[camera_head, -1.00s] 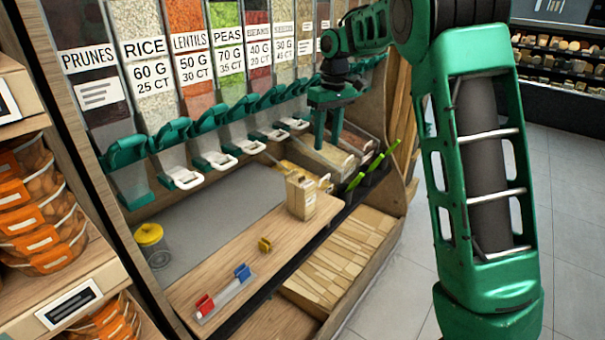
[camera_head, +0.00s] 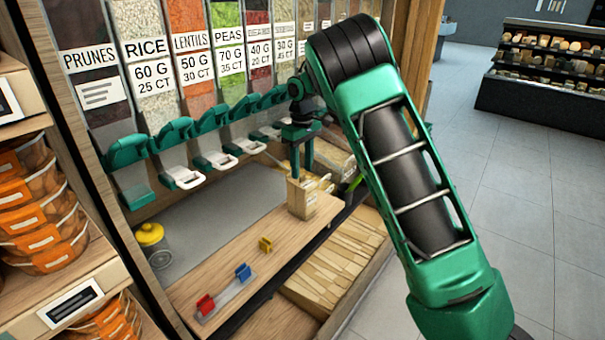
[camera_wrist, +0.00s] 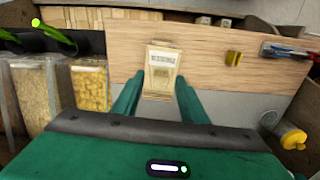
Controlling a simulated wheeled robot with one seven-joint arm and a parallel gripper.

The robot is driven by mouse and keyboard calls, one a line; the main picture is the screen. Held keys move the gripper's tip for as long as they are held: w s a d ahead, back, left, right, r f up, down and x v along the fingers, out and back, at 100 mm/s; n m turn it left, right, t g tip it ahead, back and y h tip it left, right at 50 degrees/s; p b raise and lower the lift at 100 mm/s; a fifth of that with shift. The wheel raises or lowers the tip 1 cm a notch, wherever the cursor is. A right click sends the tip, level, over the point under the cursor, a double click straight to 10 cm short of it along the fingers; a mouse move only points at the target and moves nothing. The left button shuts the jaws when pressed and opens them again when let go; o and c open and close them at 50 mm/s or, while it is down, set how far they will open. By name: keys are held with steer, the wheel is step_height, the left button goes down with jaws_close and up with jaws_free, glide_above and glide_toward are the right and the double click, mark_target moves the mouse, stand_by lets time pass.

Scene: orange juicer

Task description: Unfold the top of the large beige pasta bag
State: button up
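A beige pasta bag (camera_head: 303,203) stands upright on the wooden counter, towards its far right end, with a label on its front. In the wrist view the bag (camera_wrist: 163,62) lies ahead of my gripper, between the lines of the two fingers. My gripper (camera_head: 303,168) points down just above and behind the bag in the head view. Its two green fingers (camera_wrist: 157,92) are apart with nothing gripped between them. Whether a finger touches the bag cannot be told. The fold of the bag's top is too small to make out clearly.
A yellow clip (camera_head: 265,245), a red clip (camera_head: 205,304) and a blue clip (camera_head: 243,272) are on the counter. A jar with a yellow lid (camera_head: 150,235) stands at the left. Clear food bins (camera_wrist: 88,85) are beside my gripper. Dispensers (camera_head: 183,142) line the back.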

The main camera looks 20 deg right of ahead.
mark_target(302, 179)
steer(key=shift+f, duration=1.1)
steer(key=c, duration=0.8)
steer(key=shift+o, duration=0.2)
steer(key=shift+d, duration=0.1)
